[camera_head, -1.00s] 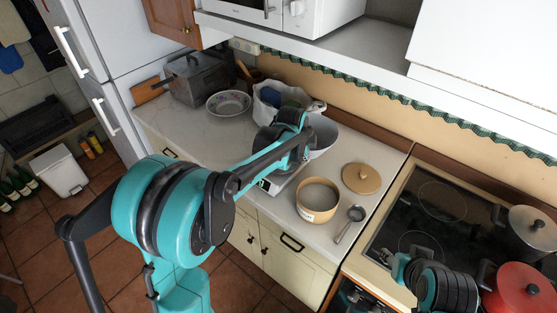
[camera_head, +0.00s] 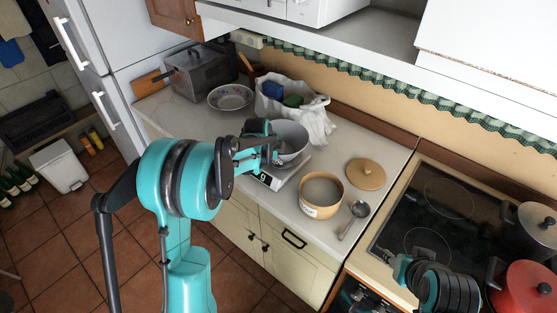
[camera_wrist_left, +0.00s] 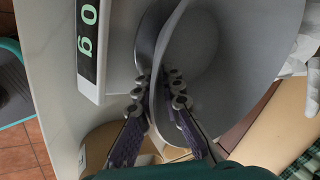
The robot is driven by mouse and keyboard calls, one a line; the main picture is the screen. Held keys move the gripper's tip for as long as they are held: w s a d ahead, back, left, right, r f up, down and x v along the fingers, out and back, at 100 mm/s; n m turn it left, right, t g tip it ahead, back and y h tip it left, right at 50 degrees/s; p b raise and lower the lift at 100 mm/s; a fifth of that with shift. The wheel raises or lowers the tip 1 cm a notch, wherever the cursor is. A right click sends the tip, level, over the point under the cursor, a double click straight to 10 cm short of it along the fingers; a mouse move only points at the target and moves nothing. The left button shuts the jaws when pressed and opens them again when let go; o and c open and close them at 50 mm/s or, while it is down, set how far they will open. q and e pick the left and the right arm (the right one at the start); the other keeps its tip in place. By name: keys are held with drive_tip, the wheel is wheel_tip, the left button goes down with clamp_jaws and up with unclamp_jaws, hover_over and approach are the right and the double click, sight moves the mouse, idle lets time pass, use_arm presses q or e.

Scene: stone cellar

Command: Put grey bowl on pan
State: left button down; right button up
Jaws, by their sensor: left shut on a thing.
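The grey bowl (camera_head: 292,138) is at the white kitchen scale (camera_head: 277,177) on the counter, and it also fills much of the left wrist view (camera_wrist_left: 235,75). My left gripper (camera_head: 274,154) is shut on the bowl's near wall, one finger on each side of it in the wrist view. The bowl appears over the scale; I cannot tell whether it touches it. The scale's display shows 0 g (camera_wrist_left: 88,30).
A tan pot (camera_head: 321,196), its round lid (camera_head: 366,174) and a ladle (camera_head: 355,218) stand right of the scale. Free counter lies at the left. A shelf overhangs the back.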

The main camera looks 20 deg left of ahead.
use_arm(q)
drive_tip(key=shift+f, duration=0.15)
drive_tip(key=c, duration=1.7)
unclamp_jaws()
